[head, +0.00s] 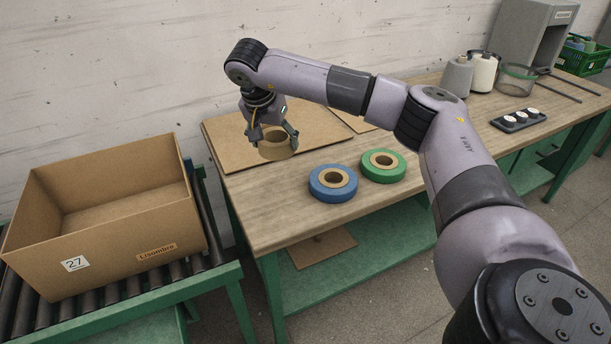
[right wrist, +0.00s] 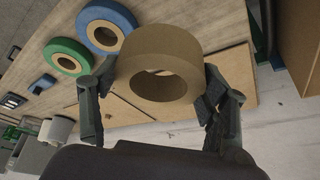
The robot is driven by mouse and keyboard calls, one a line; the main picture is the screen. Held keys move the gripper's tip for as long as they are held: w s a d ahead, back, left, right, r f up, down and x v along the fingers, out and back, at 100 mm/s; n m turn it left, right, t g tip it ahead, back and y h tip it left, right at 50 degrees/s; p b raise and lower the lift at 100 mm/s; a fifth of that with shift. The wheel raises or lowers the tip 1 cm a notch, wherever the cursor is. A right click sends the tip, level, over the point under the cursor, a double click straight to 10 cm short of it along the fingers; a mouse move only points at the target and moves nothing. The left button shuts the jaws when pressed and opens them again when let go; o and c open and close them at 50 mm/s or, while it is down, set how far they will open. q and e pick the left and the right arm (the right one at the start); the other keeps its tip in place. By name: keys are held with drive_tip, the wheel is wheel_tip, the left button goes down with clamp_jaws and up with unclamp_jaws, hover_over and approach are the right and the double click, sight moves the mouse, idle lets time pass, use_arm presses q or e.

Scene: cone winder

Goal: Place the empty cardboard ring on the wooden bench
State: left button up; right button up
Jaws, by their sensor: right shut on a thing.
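The empty cardboard ring (head: 275,147) is plain brown with an open centre. My right gripper (head: 273,137) is shut on it, and in the right wrist view the ring (right wrist: 160,48) sits between the two fingers (right wrist: 155,92). The ring is over the left part of the wooden bench (head: 265,218), near a flat cardboard sheet (head: 222,140). I cannot tell whether it touches the surface below. My left gripper is not in view.
A blue roll (head: 320,188) and a green roll (head: 368,172) lie on the bench, right of the ring. An open cardboard box (head: 120,245) stands on a roller conveyor at left. Yarn cones (head: 457,76) and a black tray (head: 500,123) are farther right. The bench front is clear.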

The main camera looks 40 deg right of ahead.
drive_tip(key=p, duration=0.3)
hover_over(282, 204)
drive_tip(key=a, duration=0.1)
drive_tip(key=f, duration=1.3)
drive_tip(key=shift+s+f, duration=0.35)
drive_tip(key=shift+f, duration=0.05)
wheel_tip(282, 204, down, 5)
drive_tip(key=shift+f+p, duration=0.1)
drive_tip(key=shift+p, duration=0.2)
drive_tip(key=shift+a, duration=0.1)
drive_tip(key=o, duration=0.7)
drive_tip(key=shift+f, duration=0.1)
drive_tip(key=o, duration=0.5)
drive_tip(key=shift+c, duration=0.2)
